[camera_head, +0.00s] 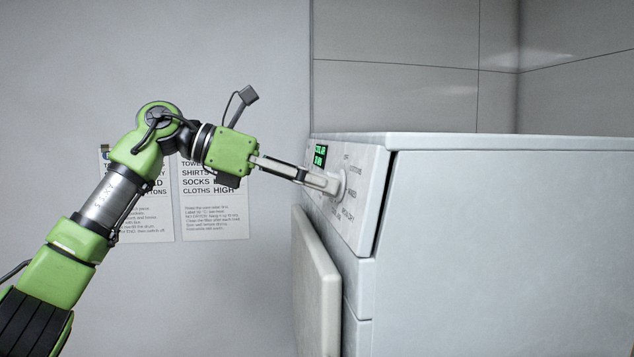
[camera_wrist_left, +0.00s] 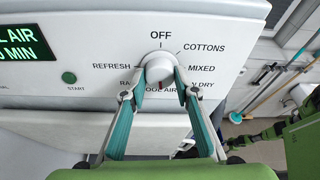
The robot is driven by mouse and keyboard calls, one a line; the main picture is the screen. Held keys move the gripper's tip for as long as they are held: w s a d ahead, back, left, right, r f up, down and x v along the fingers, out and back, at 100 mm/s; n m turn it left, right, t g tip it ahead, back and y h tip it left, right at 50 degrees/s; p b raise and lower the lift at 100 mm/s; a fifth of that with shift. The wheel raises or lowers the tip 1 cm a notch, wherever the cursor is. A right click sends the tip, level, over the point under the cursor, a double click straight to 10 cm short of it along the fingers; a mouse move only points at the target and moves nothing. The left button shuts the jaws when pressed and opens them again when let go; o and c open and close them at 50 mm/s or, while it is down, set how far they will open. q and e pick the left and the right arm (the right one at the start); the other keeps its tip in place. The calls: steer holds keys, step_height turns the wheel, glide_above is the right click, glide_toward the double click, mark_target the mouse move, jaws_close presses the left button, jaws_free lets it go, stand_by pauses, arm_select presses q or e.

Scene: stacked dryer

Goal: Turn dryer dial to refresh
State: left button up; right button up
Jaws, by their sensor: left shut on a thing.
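The white round dial (camera_wrist_left: 160,68) sits on the dryer's control panel (camera_wrist_left: 110,25). Its printed labels include OFF at the top, COTTONS, MIXED, COOL AIR at the bottom and REFRESH (camera_wrist_left: 111,66) at the left. A small red mark shows at the dial's lower edge, near COOL AIR. My left gripper (camera_wrist_left: 160,88) is shut on the dial, one finger on each side; its fingers partly hide the lower labels. In the head view the left gripper (camera_head: 329,183) reaches the dial (camera_head: 342,184) from the left. My right gripper is not in view.
The dryer's green display (camera_head: 320,155) reads COOL AIR above a minutes line. A green START button (camera_wrist_left: 69,77) is left of the dial. An open door (camera_head: 318,285) stands out below the panel. Two printed sheets (camera_head: 215,215) hang on the wall behind my arm.

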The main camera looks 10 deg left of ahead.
arm_select(q)
steer(key=shift+f+m+t+b, duration=0.1)
steer(key=shift+m+t+b, duration=0.55)
steer(key=shift+m, duration=2.2)
steer(key=shift+f+m+t+b, duration=0.1)
steer(key=shift+m+t+b, duration=0.55)
steer(key=shift+m, duration=2.25)
steer(key=shift+m+t+b, duration=0.5)
steer(key=shift+m+b, duration=0.25)
steer(key=shift+m, duration=2.1)
steer(key=shift+s, duration=0.1)
steer(key=o, duration=1.1)
steer(key=shift+c, duration=0.2)
steer(key=shift+r, duration=0.1)
steer(key=v, duration=1.2)
steer(key=shift+a+f, duration=0.2)
steer(key=shift+f, duration=0.05)
